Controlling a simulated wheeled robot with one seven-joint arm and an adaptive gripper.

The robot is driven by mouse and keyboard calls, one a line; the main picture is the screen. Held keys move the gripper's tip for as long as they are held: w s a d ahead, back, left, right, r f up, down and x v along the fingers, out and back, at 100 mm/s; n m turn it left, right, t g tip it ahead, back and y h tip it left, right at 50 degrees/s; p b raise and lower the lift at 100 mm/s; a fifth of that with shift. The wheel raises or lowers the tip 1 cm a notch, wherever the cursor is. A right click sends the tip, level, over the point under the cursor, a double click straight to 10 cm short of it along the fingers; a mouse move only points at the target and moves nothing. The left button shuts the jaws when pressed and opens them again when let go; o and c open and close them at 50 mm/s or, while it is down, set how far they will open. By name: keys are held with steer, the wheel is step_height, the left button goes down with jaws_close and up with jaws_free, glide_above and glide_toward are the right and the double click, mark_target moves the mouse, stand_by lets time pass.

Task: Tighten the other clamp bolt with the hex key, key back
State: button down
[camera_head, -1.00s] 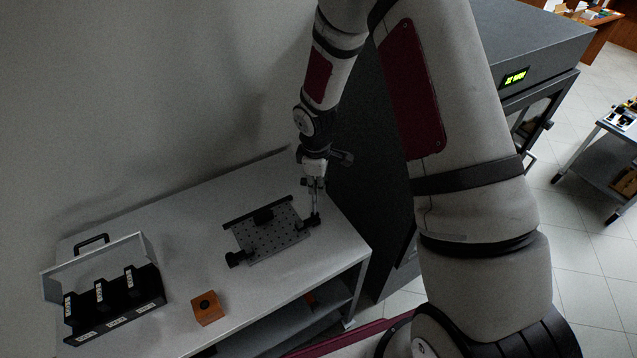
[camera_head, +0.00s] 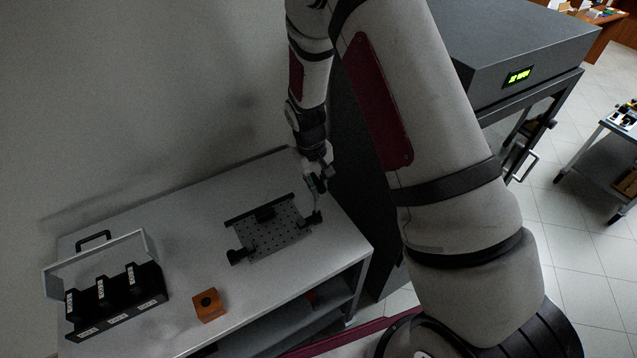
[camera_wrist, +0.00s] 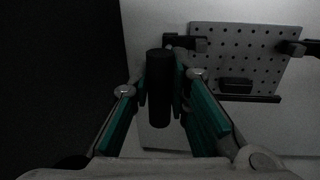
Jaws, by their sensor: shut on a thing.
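My gripper (camera_head: 318,184) is shut on the dark cylindrical handle of the hex key, at the right end of the perforated plate. In the wrist view, the teal fingers of my gripper (camera_wrist: 161,92) close on both sides of the hex key handle (camera_wrist: 157,85). The key's tip is hidden. The grey plate (camera_head: 270,238) lies on the bench. One dark clamp (camera_head: 313,219) sits at its right corner, just below the gripper; contact with the key is unclear. The other clamp (camera_head: 238,257) sits at its lower left corner. The wrist view also shows a clamp (camera_wrist: 186,43) close beyond the handle.
An orange block (camera_head: 208,306) with a dark round hole stands at the bench front. A black rack (camera_head: 118,305) with labelled upright parts is at left. A dark cabinet (camera_head: 357,200) stands close right of the bench. Clear bench top (camera_head: 165,240) lies between rack and plate.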

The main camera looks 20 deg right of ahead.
step_height(320, 180, up, 6)
steer(key=shift+f+p, duration=0.2)
steer(key=shift+p, duration=0.3)
steer(key=shift+r, duration=0.3)
steer(key=shift+w+f, duration=0.1)
